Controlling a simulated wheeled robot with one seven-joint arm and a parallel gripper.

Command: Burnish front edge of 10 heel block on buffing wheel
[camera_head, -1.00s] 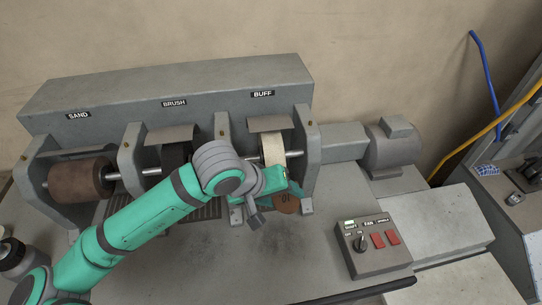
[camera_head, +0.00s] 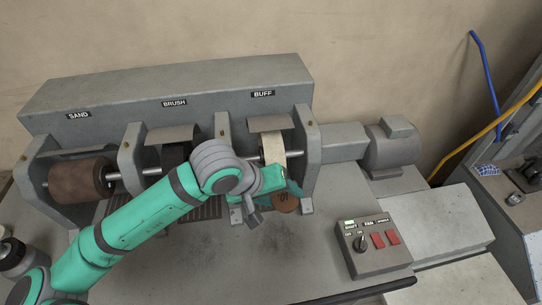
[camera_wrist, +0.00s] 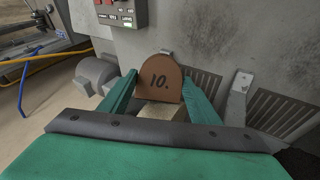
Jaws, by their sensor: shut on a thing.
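The heel block (camera_wrist: 160,80) is brown and marked "10." In the wrist view it sits between the two green fingers of my gripper (camera_wrist: 156,96), which is shut on it. In the head view the heel block (camera_head: 285,202) shows partly behind my gripper (camera_head: 272,190), just below the buffing wheel. The buffing wheel (camera_head: 273,149) is pale, on the shaft under the BUFF label. In the wrist view a pale surface (camera_wrist: 162,110) shows just below the block. I cannot tell whether block and wheel touch.
The brown sanding wheel (camera_head: 80,181) and the dark brush (camera_head: 176,154) are left of the buffing wheel. A control box (camera_head: 374,262) with red buttons stands to the right on the bench. A motor (camera_head: 392,147) sits at the shaft's right end. The bench front is clear.

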